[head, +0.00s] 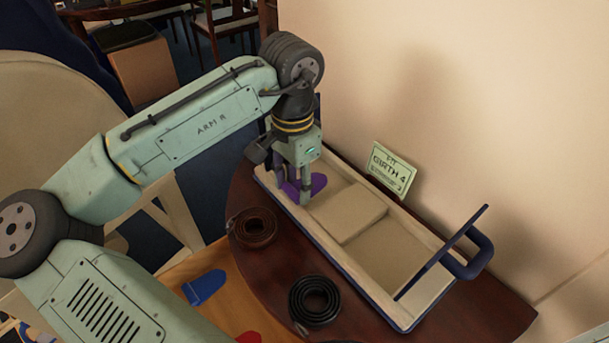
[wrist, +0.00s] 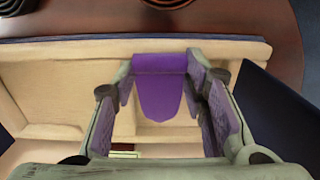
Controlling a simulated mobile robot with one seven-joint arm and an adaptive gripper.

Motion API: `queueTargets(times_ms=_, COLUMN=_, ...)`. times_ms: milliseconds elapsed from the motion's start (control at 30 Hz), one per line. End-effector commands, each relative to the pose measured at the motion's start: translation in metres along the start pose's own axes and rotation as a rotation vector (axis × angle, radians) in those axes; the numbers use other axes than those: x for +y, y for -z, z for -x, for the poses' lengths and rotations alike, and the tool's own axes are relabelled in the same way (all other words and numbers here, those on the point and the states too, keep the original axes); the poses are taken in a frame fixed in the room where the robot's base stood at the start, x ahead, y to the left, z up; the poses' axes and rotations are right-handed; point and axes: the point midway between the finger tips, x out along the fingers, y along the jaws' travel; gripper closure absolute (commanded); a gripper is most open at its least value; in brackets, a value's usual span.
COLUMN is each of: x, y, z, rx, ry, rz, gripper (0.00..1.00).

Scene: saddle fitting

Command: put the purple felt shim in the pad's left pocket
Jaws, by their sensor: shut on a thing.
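The purple felt shim (head: 318,183) is between the fingers of my gripper (head: 293,194), over the left end of the pad (head: 345,256). In the wrist view the shim (wrist: 160,84) hangs as a rounded tongue between the two fingertips of my gripper (wrist: 160,72), which are shut on it. The pad is a long cream tray with a blue outer edge. It has a raised middle block (head: 348,212) and a sunken pocket on each side; the right pocket (head: 395,258) is empty. My fingers partly hide the left pocket, and I cannot tell whether the shim touches its floor.
A brown coiled strap (head: 254,228) and a black coiled strap (head: 314,301) lie on the dark table in front of the pad. A blue piece (head: 204,287) lies on a lower wooden surface. A "GIRTH 4" card (head: 389,168) stands behind the pad, near the wall. A dark blue bracket (head: 468,254) rises at the pad's right end.

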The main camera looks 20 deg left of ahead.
Motion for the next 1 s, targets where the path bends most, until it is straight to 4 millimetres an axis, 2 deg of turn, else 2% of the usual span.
queueTargets(times_ms=100, x=-0.012, y=0.022, z=0.0, rx=-0.002, ry=0.0, rz=-0.001, gripper=0.75)
queueTargets(times_ms=233, x=-0.02, y=0.034, z=-0.003, rx=0.0, ry=0.0, rz=0.0, gripper=0.75)
queueTargets(times_ms=333, x=-0.021, y=0.036, z=-0.007, rx=-0.001, ry=0.001, rz=0.0, gripper=0.75)
queueTargets(times_ms=600, x=-0.021, y=0.036, z=-0.038, rx=0.0, ry=0.001, rz=0.0, gripper=0.75)
queueTargets(times_ms=967, x=-0.021, y=0.036, z=-0.043, rx=0.001, ry=-0.001, rz=0.0, gripper=0.75)
queueTargets(times_ms=1000, x=-0.021, y=0.036, z=-0.043, rx=0.001, ry=-0.001, rz=0.0, gripper=0.59)
